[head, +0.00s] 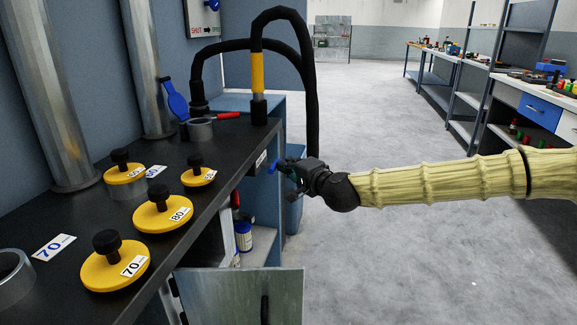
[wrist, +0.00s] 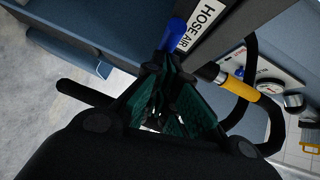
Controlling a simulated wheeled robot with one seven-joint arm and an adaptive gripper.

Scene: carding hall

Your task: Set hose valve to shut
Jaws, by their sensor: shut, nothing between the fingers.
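The hose valve shows as a small blue handle (head: 273,167) on the front edge of the dark bench, beside a white label (head: 260,160). In the wrist view the blue handle (wrist: 173,34) lies just beyond my fingertips, next to the label (wrist: 201,25) reading HOSE AIR. My gripper (head: 287,167) is at the handle from the right. In the wrist view my gripper (wrist: 168,68) is shut with nothing held between its fingers. The tips are very close to the handle; I cannot tell whether they touch it. The valve body is mostly hidden.
A black hose with a yellow sleeve (head: 257,72) arches over the bench end. Yellow knobbed discs (head: 163,214) and a blue-handled tool (head: 174,100) are on the bench (head: 95,190). An open cabinet door (head: 235,295) juts out below. A wall sign (head: 202,20) reads SHUT.

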